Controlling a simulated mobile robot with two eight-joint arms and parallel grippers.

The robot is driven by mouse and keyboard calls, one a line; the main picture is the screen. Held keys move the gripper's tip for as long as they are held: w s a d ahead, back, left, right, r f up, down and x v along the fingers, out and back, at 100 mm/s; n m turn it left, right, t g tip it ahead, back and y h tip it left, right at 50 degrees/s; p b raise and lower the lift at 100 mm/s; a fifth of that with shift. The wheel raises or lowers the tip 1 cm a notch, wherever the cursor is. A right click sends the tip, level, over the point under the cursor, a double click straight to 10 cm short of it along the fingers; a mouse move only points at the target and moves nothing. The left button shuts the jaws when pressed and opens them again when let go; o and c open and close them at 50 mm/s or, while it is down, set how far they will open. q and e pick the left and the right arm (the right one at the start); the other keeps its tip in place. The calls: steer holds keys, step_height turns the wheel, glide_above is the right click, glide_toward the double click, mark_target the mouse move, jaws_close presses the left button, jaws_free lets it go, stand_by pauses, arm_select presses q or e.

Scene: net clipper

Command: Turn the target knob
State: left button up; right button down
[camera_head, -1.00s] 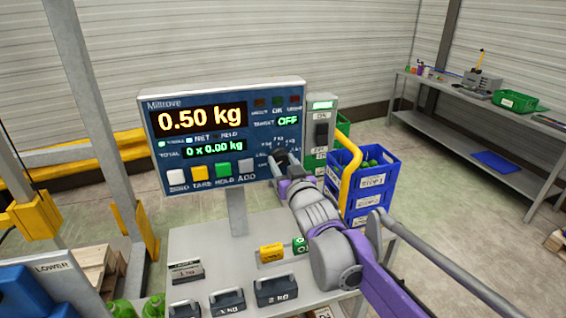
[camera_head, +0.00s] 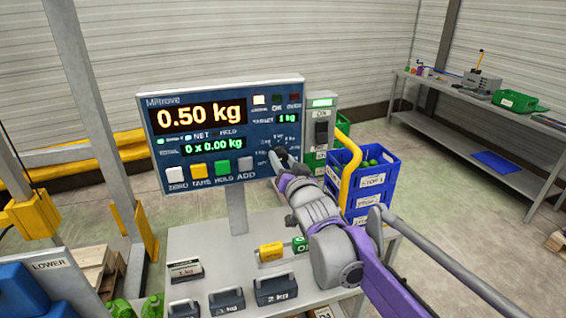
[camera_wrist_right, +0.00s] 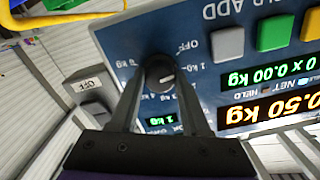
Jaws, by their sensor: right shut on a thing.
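The scale's display panel (camera_head: 220,105) reads 0.50 kg, and its target field (camera_head: 287,118) reads 1 kg. The target knob (camera_wrist_right: 160,74) is round and black with a pale pointer mark, seen in the right wrist view on the panel among printed kg marks and OFF. My right gripper (camera_wrist_right: 159,84) is shut on the knob, one finger on each side. In the head view the right gripper (camera_head: 284,160) reaches the panel's lower right and covers the knob. My left gripper is not in view.
Zero, tare, hold and add buttons (camera_head: 222,168) line the panel's lower edge. A switch box (camera_head: 321,130) stands right of the panel. Blue crates (camera_head: 362,197) are beyond my right arm. Weights (camera_head: 275,290) lie on the table below.

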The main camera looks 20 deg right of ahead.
steer(key=shift+r+m, duration=0.1)
steer(key=shift+m, duration=1.6)
steer(key=shift+b, duration=0.3)
steer(key=c, duration=0.7)
jaws_free()
steer(key=o, duration=0.3)
steer(key=shift+w, duration=0.2)
steer(key=s, duration=1.1)
steer(key=shift+d+b, duration=0.2)
steer(key=shift+b, duration=0.15)
